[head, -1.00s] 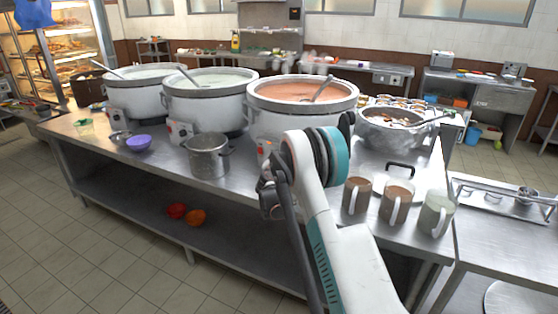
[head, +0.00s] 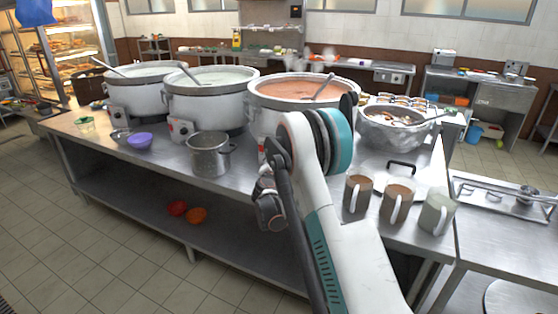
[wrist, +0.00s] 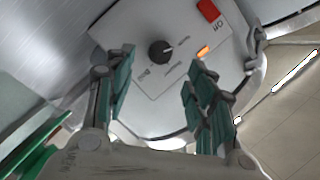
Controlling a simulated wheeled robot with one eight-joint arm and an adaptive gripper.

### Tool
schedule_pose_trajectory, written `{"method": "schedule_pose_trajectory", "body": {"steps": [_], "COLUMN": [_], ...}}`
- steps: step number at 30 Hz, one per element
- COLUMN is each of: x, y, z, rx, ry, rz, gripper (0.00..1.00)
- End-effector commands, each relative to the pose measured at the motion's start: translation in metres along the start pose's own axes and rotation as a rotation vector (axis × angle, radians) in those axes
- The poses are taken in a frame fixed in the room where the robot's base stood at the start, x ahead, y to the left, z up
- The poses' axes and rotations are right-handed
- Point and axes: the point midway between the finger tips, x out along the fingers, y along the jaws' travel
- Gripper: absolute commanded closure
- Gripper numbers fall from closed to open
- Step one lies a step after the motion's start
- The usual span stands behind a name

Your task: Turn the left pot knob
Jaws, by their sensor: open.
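Three white stockpots stand in a row on the steel table: left pot (head: 148,98), middle pot (head: 212,105) and right pot (head: 300,105). The left pot's control box (head: 119,116) faces front, its knob too small to make out. In the wrist view a black knob (wrist: 161,52) sits on a light panel with a red switch (wrist: 208,10) and a lit orange lamp (wrist: 203,51). Which pot this panel belongs to is unclear. My gripper (wrist: 160,70) is open and empty, its green-padded fingers either side of the knob in the picture. No contact shows. The head view hides the fingers.
A steel pot (head: 209,157) and a purple bowl (head: 139,140) stand on the table left of my arm. Three mugs (head: 397,202) and a large steel bowl (head: 395,128) are to its right. Red and orange bowls (head: 196,215) lie on the lower shelf.

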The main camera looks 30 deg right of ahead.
Motion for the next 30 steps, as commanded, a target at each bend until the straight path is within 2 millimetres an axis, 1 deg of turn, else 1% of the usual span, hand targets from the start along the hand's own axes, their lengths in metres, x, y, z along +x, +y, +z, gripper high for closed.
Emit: {"method": "schedule_pose_trajectory", "body": {"steps": [1, 3, 6, 9, 14, 26, 28, 30], "x": [-0.011, -0.023, -0.037, -0.046, -0.052, -0.051, -0.052, -0.055], "y": [0.0, 0.0, -0.001, 0.0, 0.0, 0.0, -0.002, -0.01], "z": [0.0, 0.0, 0.001, 0.0, 0.0, 0.0, -0.001, -0.004], "rx": [-0.001, -0.001, -0.001, 0.0, 0.0, 0.0, -0.002, -0.008], "ry": [-0.001, -0.001, -0.001, 0.0, 0.001, 0.0, 0.0, -0.004], "rz": [0.0, 0.0, -0.001, 0.0, 0.0, 0.0, -0.003, -0.019], "gripper": [0.5, 0.5, 0.5, 0.5, 0.5, 0.5, 0.5, 0.5]}}
